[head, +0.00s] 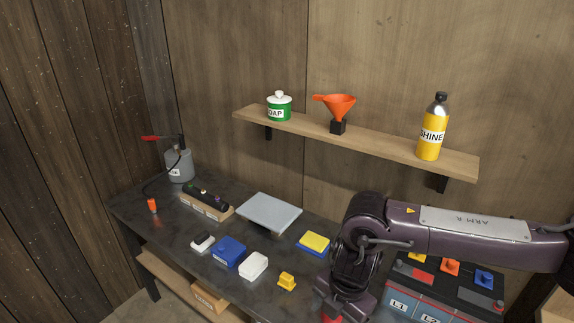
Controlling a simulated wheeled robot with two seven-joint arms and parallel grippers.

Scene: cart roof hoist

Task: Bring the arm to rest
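My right arm (470,235), dark purple with a grey plate lettered ARM-R, comes in from the right edge. It bends down at its elbow over the front right of the workbench (205,260). Its lower end runs to the bottom edge of the head view, and the fingers cannot be made out there. A small red patch shows beside this lower end; I cannot tell what it is. My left arm and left gripper are not in view.
A wall shelf (380,143) carries a green soap tub, an orange funnel and a yellow bottle.

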